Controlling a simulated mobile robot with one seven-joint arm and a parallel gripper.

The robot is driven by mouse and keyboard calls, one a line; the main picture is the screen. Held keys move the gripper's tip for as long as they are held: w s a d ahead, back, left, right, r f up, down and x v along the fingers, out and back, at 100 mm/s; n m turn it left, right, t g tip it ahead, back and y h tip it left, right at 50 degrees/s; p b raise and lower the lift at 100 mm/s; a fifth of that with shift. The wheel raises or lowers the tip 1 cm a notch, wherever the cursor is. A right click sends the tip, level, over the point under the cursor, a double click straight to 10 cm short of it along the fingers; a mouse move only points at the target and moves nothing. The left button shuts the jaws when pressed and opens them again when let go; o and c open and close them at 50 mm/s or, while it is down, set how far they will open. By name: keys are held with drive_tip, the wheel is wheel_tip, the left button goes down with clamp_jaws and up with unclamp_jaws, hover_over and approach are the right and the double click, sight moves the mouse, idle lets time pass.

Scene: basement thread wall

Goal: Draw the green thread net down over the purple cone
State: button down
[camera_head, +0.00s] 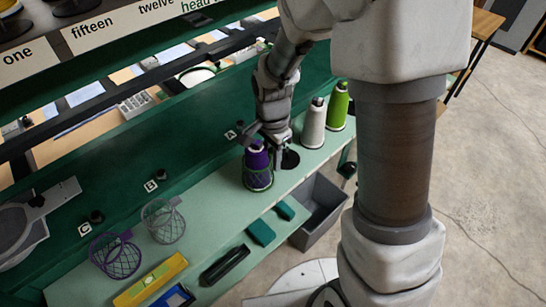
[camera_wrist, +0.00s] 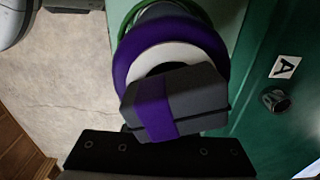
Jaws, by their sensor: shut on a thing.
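The purple cone (camera_head: 257,154) stands upright on the pale green shelf, beside hook A. A net (camera_head: 259,181) surrounds its lower part, with purple thread showing above. In the wrist view the purple cone (camera_wrist: 211,53) is seen from above with a pale ring at its top, and a green rim (camera_wrist: 129,19) shows beyond it. My gripper (camera_head: 271,143) is down at the cone's upper part. I cannot tell whether this strip belongs to the net or the cone.
A white cone (camera_head: 314,127) and a green cone (camera_head: 338,108) stand close to the right. A level (camera_head: 150,279), a black tool (camera_head: 225,266) and a grey bin (camera_head: 320,211) are nearer.

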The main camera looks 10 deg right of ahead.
drive_tip(key=c, duration=0.7)
unclamp_jaws()
drive_tip(key=shift+f, duration=0.1)
wheel_tip(320, 180, up, 18)
drive_tip(key=f+p, duration=0.1)
drive_tip(key=s+d+r+n+t, duration=0.2)
drive_tip(key=s+d+r+n, duration=0.1)
drive_tip(key=s+n, duration=0.3)
drive_tip(key=s+d+r+n+t, duration=0.3)
drive_tip(key=s+n, duration=0.2)
drive_tip(key=s, duration=0.4)
drive_tip(key=shift+d+r+n+t, duration=0.25)
drive_tip(key=shift+r+n+t, duration=0.05)
drive_tip(key=shift+n, duration=0.1)
